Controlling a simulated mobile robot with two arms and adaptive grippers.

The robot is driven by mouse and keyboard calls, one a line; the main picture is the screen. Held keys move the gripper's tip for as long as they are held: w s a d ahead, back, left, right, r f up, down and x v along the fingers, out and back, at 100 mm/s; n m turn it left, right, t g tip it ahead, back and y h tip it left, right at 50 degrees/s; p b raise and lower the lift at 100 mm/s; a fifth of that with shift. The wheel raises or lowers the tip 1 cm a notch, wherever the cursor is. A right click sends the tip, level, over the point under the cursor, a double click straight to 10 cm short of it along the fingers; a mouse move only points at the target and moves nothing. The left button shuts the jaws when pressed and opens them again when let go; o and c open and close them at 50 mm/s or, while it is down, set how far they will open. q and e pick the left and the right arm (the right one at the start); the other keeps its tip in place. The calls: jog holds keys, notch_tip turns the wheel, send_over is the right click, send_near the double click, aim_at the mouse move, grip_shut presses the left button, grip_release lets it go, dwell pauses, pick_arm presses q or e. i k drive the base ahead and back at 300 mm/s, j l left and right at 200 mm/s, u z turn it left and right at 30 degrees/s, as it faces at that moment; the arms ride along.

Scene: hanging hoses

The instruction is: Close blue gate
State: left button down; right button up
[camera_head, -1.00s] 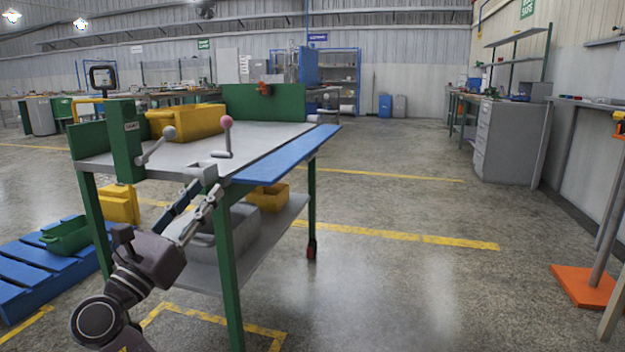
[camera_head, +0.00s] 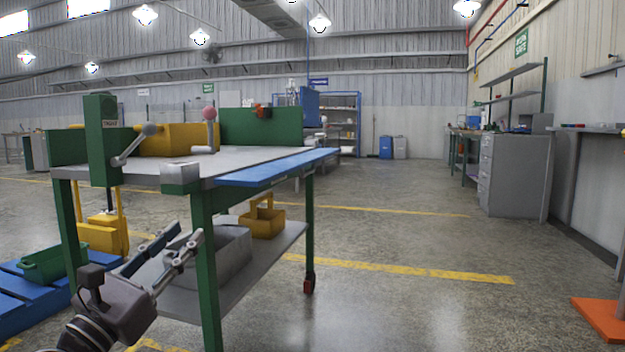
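The blue gate appears to be the long flat blue panel (camera_head: 280,166) along the right edge of the grey-topped workbench (camera_head: 235,160). It lies about level with the top, its far end reaching past the bench.
A green post (camera_head: 101,140) and a yellow bin (camera_head: 180,139) stand on the bench. Its lower shelf holds a grey box (camera_head: 222,250) and a yellow tote (camera_head: 262,222). A blue pallet (camera_head: 30,300) lies left. The floor to the right is open, with an orange base (camera_head: 600,320) beyond.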

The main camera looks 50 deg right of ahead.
aim_at(257, 177)
jog(key=i+l, duration=0.1)
jog(key=l, duration=0.4)
jog(key=i+l, duration=0.1)
jog(key=l, duration=0.4)
jog(key=i+l, duration=0.15)
jog(key=l, duration=0.4)
jog(key=i+l, duration=0.1)
jog(key=l, duration=0.4)
jog(key=i+l, duration=0.1)
jog(key=l, duration=0.4)
